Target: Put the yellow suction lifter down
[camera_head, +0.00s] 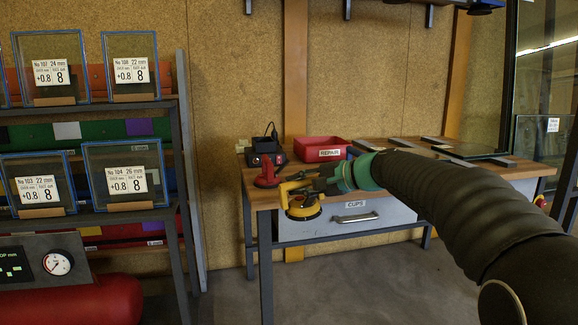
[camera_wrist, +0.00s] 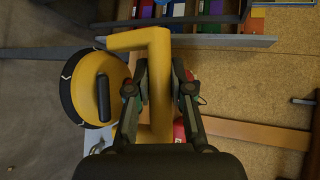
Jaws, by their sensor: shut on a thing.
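The yellow suction lifter (camera_head: 304,208) hangs in my gripper (camera_head: 318,184), near the left front corner of the workbench (camera_head: 262,198). In the head view it overlaps the bench's front edge and the drawer front; I cannot tell its exact gap to the bench. In the wrist view, my gripper (camera_wrist: 161,90) has a finger on each side of the lifter's yellow handle (camera_wrist: 160,112). The lifter's round body with its dark rim (camera_wrist: 92,88) lies left of the fingers. The underside of its cup is hidden.
A red tool (camera_head: 267,176), a black charger-like box (camera_head: 266,158) and a red REPAIR bin (camera_head: 322,150) stand on the bench's left half. Several dark flat bars and a glass sheet (camera_head: 470,151) lie on its right. A rack with glass panes (camera_head: 125,70) stands at left.

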